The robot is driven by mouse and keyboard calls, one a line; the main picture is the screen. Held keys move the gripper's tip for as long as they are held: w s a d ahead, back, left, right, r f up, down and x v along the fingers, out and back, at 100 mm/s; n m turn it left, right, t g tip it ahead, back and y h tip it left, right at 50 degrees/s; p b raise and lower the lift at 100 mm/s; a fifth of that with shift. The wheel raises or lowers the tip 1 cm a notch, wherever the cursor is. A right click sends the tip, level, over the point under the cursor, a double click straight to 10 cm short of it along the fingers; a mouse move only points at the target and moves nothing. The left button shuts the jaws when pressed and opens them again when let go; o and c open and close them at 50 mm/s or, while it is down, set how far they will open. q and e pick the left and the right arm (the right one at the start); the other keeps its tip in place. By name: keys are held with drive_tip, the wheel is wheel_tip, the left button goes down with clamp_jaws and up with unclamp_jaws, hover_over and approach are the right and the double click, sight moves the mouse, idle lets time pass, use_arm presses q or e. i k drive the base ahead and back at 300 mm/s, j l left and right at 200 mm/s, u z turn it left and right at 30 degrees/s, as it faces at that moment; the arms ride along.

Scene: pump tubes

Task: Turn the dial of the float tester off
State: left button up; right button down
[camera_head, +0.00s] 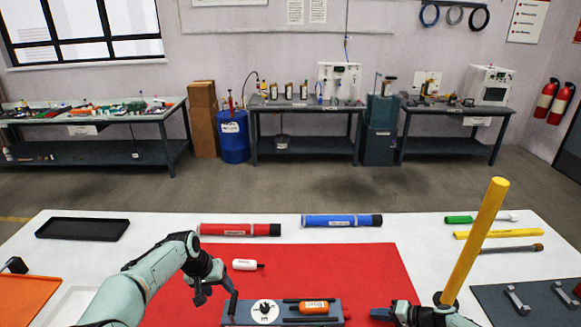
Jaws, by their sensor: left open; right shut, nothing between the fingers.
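The float tester (283,318) is a grey box at the front middle of the red mat, cut by the lower picture edge. Its dial (265,311) is a white disc with a dark knob, on the box's left part. An orange labelled float (313,307) lies on the right part of the box. My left gripper (217,297) is open and empty, just left of the tester and apart from the dial. My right gripper (392,314) is shut and empty, right of the tester. The dial's marks are too small to read.
A white-and-red float (246,265), red tube (240,230) and blue tube (342,221) lie behind. A tilted yellow tube (475,243) rises by my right arm; its support is hidden. A black tray (83,229) sits left. The mat's middle (340,266) is clear.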

sight(264, 307)
drive_tip(key=k, duration=0.95)
